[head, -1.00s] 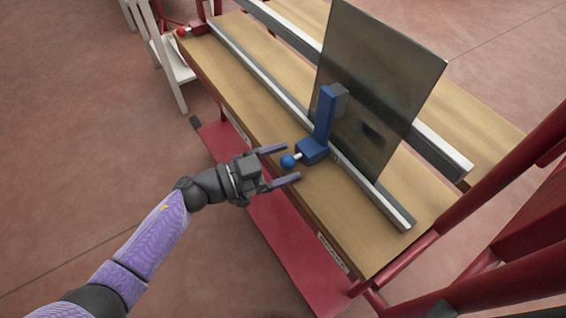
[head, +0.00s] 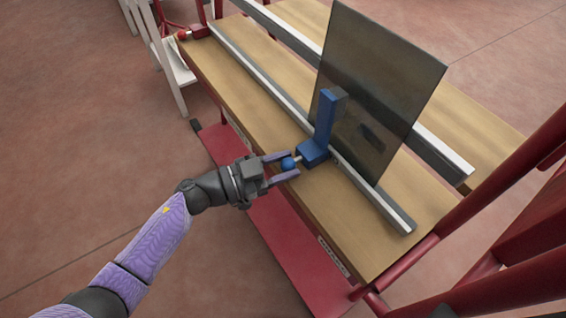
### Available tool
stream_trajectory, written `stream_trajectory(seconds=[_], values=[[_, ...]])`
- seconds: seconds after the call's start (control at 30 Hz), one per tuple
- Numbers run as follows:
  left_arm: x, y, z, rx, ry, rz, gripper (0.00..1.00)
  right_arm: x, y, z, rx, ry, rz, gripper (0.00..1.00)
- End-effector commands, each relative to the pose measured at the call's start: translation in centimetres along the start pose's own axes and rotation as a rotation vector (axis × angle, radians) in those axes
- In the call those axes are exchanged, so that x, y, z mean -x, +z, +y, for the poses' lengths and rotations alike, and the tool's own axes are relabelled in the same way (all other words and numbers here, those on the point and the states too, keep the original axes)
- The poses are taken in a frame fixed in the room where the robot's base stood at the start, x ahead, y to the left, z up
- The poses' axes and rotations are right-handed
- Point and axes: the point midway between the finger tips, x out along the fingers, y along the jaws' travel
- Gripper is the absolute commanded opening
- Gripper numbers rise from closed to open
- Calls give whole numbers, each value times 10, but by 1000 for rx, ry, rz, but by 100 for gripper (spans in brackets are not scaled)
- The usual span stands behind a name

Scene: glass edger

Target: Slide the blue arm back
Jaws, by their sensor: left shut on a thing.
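The blue arm (head: 324,122) stands upright on its blue base (head: 312,152) at the front rail, with its grey-tipped top against the glass pane (head: 382,85). A blue ball knob (head: 288,164) sticks out from the base toward me on a short pale stem. My left gripper (head: 283,167) is shut on the blue knob, with one finger on each side of it. My right gripper is not in view.
The front rail (head: 255,80) runs along the wooden table (head: 215,75), with a second rail (head: 445,157) behind the glass. A red knob (head: 183,35) sits at the rail's far left end. Red frame bars (head: 500,195) stand at the right. A white chair (head: 170,60) is at the far left.

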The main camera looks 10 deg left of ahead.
Motion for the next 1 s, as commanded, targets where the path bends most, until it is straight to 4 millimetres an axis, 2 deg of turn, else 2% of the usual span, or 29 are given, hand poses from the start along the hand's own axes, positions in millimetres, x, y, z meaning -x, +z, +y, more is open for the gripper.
stream_trajectory(seconds=[0.47, 1.0], values=[[0, 1, 0, 0, -1, -2, 0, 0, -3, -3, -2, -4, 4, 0], [0, -1, 3, 1, 0, -2, 0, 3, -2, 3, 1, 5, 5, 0]])
